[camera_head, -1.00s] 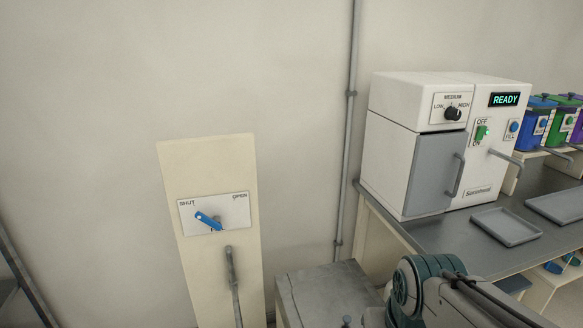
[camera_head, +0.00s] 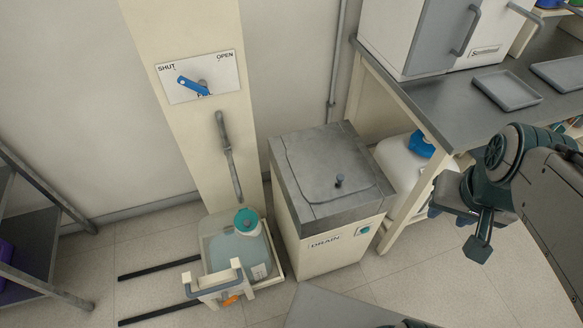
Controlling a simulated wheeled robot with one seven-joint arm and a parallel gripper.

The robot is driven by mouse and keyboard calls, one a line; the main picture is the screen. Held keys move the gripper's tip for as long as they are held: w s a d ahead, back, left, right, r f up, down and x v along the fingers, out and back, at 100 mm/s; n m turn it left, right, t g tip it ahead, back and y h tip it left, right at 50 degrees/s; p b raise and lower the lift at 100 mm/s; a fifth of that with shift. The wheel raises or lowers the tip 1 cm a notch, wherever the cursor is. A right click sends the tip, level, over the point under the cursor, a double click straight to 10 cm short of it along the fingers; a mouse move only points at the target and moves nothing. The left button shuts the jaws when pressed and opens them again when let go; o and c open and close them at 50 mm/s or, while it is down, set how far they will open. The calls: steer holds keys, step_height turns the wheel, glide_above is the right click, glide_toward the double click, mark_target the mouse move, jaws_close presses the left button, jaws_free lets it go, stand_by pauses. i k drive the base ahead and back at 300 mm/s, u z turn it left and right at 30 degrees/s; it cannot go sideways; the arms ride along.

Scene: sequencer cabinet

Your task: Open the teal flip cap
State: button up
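The teal flip cap (camera_head: 246,221) is on top of a pale translucent jug (camera_head: 240,252) low on the left of the drain cabinet. It looks like a round teal disc lying over the jug's mouth; its hinge is too small to make out. The jug sits upright in a cream tray-like carrier (camera_head: 283,268) on the floor, below a grey spout pipe. My gripper (camera_head: 474,228) hangs at the right, near the bench edge, far from the cap and holding nothing I can see. Its finger opening is not clear from this angle.
The drain cabinet (camera_head: 327,240), with a knobbed grey lid, stands between the jug and my arm. A blue-handled valve (camera_head: 194,86) points toward SHUT. A blue-capped white container (camera_head: 400,168) is under the bench (camera_head: 440,100). Dark floor rails (camera_head: 155,268) and a shelf (camera_head: 35,240) are left.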

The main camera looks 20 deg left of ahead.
mark_target(247, 220)
steer(key=z, duration=1.4)
steer(key=k, duration=1.25)
steer(key=u, duration=2.1)
steer(key=i, duration=0.5)
